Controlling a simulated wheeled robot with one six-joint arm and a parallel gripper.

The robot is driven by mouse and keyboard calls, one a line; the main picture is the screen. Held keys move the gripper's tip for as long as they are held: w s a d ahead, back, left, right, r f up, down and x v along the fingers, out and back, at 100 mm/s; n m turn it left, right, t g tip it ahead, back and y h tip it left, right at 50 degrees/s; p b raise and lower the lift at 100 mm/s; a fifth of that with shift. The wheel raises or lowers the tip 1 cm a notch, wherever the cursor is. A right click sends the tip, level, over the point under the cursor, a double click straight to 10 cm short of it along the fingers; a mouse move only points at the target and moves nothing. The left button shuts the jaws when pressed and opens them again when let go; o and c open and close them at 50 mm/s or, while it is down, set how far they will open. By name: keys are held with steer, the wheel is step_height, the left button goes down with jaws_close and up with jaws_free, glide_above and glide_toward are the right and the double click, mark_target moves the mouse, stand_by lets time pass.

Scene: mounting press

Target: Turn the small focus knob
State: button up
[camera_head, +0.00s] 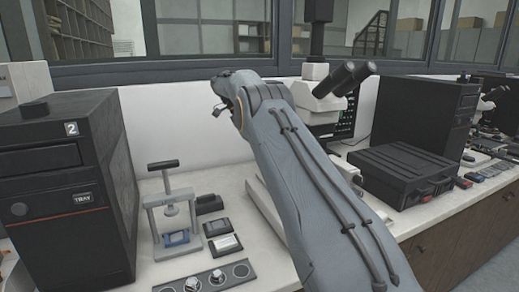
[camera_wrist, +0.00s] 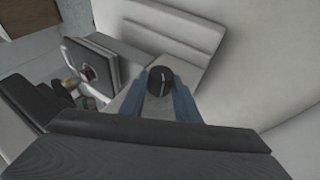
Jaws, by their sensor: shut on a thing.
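A small round black knob (camera_wrist: 161,81) with a pale line across its face sits between the two blue-grey fingertips of my gripper (camera_wrist: 162,92) in the wrist view. The fingers are shut on it from both sides. Pale microscope surfaces surround it. In the head view the white microscope (camera_head: 318,98) with black eyepieces stands behind my arm.
A small press (camera_head: 171,215) stands on the white bench at left, beside a black tower (camera_head: 60,195) marked 2. A strip with round dials (camera_head: 205,278) lies in front. A black case (camera_head: 405,172) and another dark tower (camera_head: 425,112) stand at right.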

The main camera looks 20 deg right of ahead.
stand_by(0.4)
steer(key=o, duration=1)
steer(key=shift+o, duration=0.2)
steer(key=shift+s+r+t+p, duration=0.2)
steer(key=shift+t+p, duration=0.1)
steer(key=shift+p, duration=0.45)
